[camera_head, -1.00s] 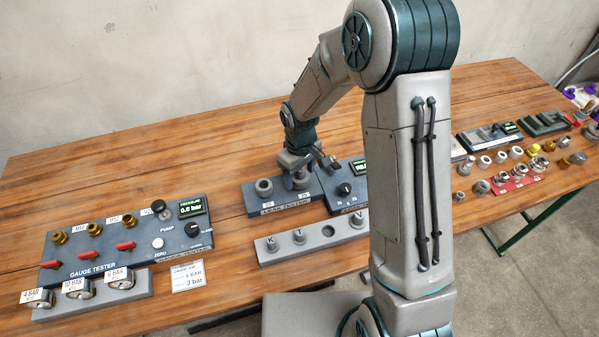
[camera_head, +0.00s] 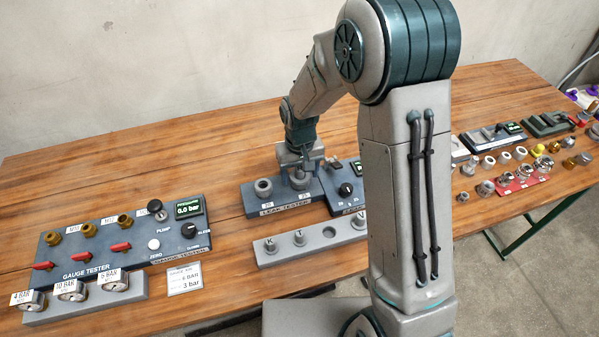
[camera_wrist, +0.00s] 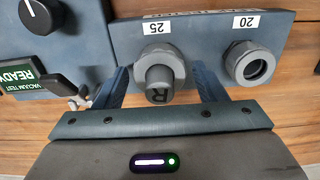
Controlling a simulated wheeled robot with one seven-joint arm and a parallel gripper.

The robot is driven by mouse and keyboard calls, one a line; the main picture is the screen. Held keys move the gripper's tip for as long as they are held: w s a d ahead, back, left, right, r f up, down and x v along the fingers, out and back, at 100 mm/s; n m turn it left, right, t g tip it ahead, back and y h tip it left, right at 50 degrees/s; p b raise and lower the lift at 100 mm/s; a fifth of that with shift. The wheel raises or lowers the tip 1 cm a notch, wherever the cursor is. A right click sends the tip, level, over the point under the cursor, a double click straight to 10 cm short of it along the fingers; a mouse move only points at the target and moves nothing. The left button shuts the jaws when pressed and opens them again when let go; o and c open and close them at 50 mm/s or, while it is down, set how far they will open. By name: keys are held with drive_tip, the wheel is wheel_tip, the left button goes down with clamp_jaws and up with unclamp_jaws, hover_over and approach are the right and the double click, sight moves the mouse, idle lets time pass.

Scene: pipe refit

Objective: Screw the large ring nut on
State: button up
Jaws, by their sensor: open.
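The leak tester (camera_head: 262,208) is a dark block with two ports, labelled 20 and 25. In the wrist view, a grey ring nut (camera_wrist: 160,57) sits at the port labelled 25, with a grey plug-like piece marked R (camera_wrist: 158,92) projecting from it. I cannot tell how far the nut is threaded on. A grey ring nut with an open bore (camera_wrist: 250,67) is at the port labelled 20. My gripper (camera_wrist: 162,78) is open, its two fingers on either side of the nut at 25, with gaps visible. In the head view my gripper (camera_head: 301,165) is above that port.
A grey rack (camera_head: 285,252) with several fittings stands in front of the leak tester. A dark panel with a knob (camera_head: 345,188) adjoins it on the right. The gauge tester (camera_head: 110,250) is at left. Loose fittings (camera_head: 520,170) lie at right.

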drive_tip(key=c, duration=1)
drive_tip(key=shift+f+m+b, duration=0.1)
drive_tip(key=shift+m+b, duration=0.3)
drive_tip(key=shift+m, duration=0.6)
drive_tip(key=m, duration=0.4)
drive_tip(key=shift+m, duration=0.6)
drive_tip(key=m, duration=0.2)
drive_tip(key=shift+m, duration=0.4)
drive_tip(key=shift+c, duration=1.1)
drive_tip(key=shift+m, duration=0.5)
clamp_jaws()
drive_tip(key=shift+m+p, duration=0.3)
drive_tip(key=shift+m, duration=0.2)
